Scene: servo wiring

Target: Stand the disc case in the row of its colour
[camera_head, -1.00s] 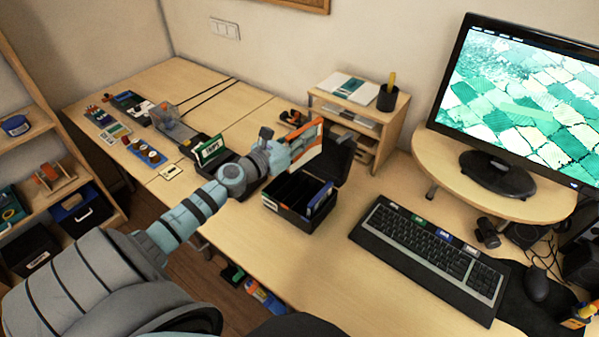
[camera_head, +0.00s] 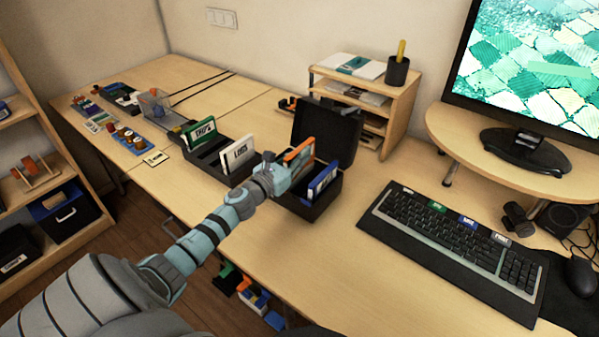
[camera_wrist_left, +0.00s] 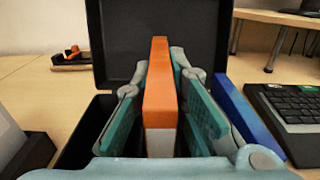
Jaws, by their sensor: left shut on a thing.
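The disc case (camera_head: 299,153) has an orange edge and a white lower part; in the left wrist view the orange case (camera_wrist_left: 159,95) stands upright between my fingers. My left gripper (camera_head: 290,174) is shut on it, inside or just above the open black box (camera_head: 325,201). I cannot tell whether the case touches the box floor. A blue case (camera_head: 323,181) stands at the box's right side, and it also shows in the left wrist view (camera_wrist_left: 247,112). The box's black lid (camera_head: 325,130) stands raised behind. My right gripper is not in view.
Left of the box, black trays hold a green-labelled case (camera_head: 200,133) and a white-labelled case (camera_head: 238,153). A keyboard (camera_head: 440,245) lies to the right. A wooden shelf unit (camera_head: 365,100) stands behind. Bare desk lies in front of the box.

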